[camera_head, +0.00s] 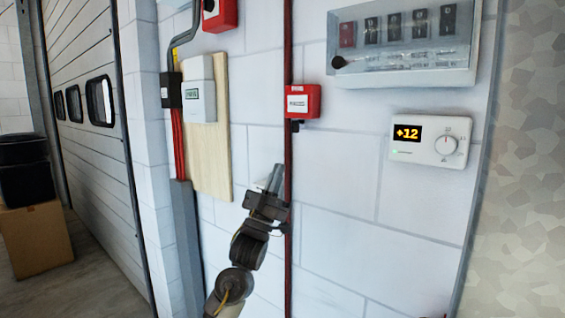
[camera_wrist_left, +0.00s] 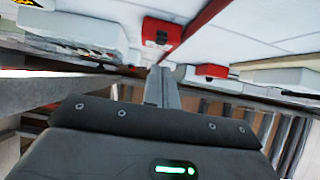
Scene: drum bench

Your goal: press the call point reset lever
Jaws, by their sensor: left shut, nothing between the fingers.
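The call point is a red box (camera_head: 303,101) with a white label, on the white block wall in the head view. A small dark lever (camera_head: 295,126) sticks out under its lower left corner. My left gripper (camera_head: 274,178) is below the call point and slightly left of it, pointing up, with its fingers shut and empty. A gap shows between the fingertips and the lever. In the left wrist view the shut fingers (camera_wrist_left: 162,88) point toward two red boxes; I cannot tell which is the call point. My right gripper is in neither view.
A dark red pipe (camera_head: 288,215) runs down the wall close beside my left gripper. A wooden board (camera_head: 220,140) with a white box (camera_head: 199,88) is to the left. A thermostat (camera_head: 432,141) and a switch panel (camera_head: 404,42) are to the right. Another red box (camera_head: 219,14) hangs higher up.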

